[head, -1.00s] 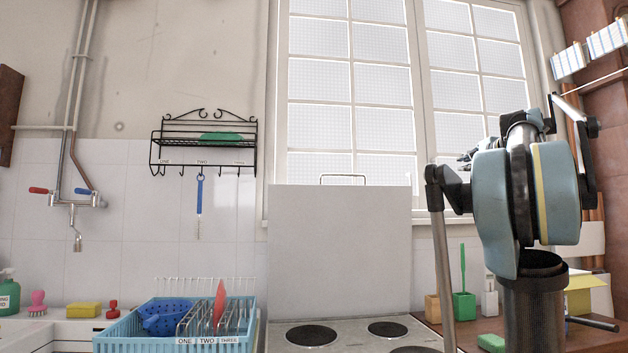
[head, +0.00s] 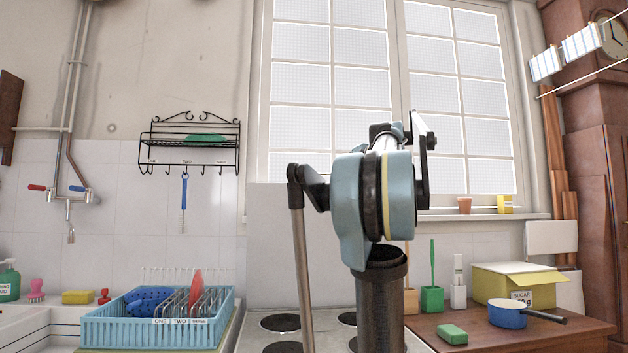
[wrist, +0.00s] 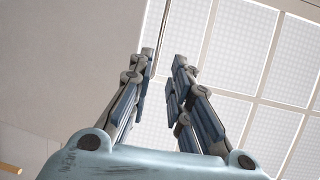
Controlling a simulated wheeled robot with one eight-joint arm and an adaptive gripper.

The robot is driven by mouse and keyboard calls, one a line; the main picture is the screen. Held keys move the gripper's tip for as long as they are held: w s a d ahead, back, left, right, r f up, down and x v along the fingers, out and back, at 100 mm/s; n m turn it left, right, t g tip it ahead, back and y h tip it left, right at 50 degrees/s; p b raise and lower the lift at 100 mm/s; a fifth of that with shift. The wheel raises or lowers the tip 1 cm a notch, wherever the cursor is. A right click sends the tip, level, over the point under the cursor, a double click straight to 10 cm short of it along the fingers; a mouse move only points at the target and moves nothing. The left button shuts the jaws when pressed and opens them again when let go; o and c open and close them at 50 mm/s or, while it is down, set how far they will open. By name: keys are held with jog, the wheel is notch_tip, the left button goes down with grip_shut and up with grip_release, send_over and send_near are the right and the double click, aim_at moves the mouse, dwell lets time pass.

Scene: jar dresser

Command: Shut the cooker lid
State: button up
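The cooker lid (head: 268,235) is a plain white panel standing upright behind the cooker top (head: 255,342), under the window. My arm hides its right part, and its top handle does not show now. In the head view my gripper is hidden behind my own arm, which stands in front of the lid's right side. In the wrist view my gripper (wrist: 166,72) points up toward the window, its two fingers apart with nothing between them. I cannot tell how far it is from the lid.
Left of the cooker is a blue dish rack (head: 150,333). On the right, a wooden counter (head: 480,330) holds a green sponge (head: 452,334), a blue pan (head: 508,314), a sugar box (head: 515,285) and a green brush holder (head: 432,299). A wire shelf (head: 190,148) hangs on the wall.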

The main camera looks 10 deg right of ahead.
aim_at(321, 174)
dwell(0.3)
jog(key=x, duration=1.7)
jog(key=shift+w, duration=0.15)
grip_shut()
jog(key=shift+r, duration=0.1)
jog(key=shift+d, duration=0.1)
